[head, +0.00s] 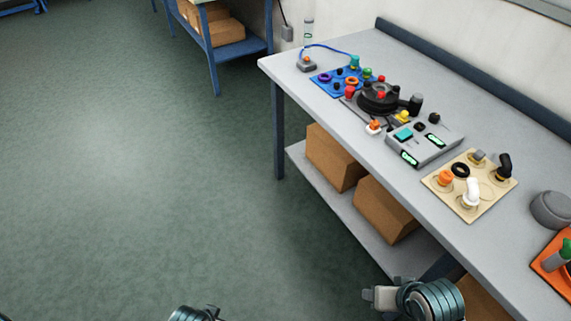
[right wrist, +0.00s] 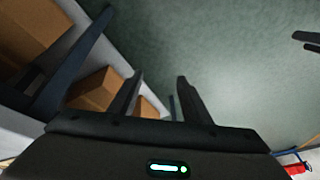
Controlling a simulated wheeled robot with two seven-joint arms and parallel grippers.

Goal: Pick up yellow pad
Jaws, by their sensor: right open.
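A small yellow piece (head: 403,117) is on the grey workbench (head: 345,65), between the round black device and the grey control box. It is too small to tell whether it is a flat pad or a knob. My right gripper (right wrist: 158,90) is open and empty in the right wrist view, its two dark fingers apart. It is off the bench's front side, with the lower shelf's boxes behind it.
The bench also holds a blue board (head: 335,84), a round black device (head: 378,97), a grey control box (head: 424,143), a beige board (head: 450,190), a grey round container (head: 552,209) and an orange tray (head: 545,264). Green floor at left is clear.

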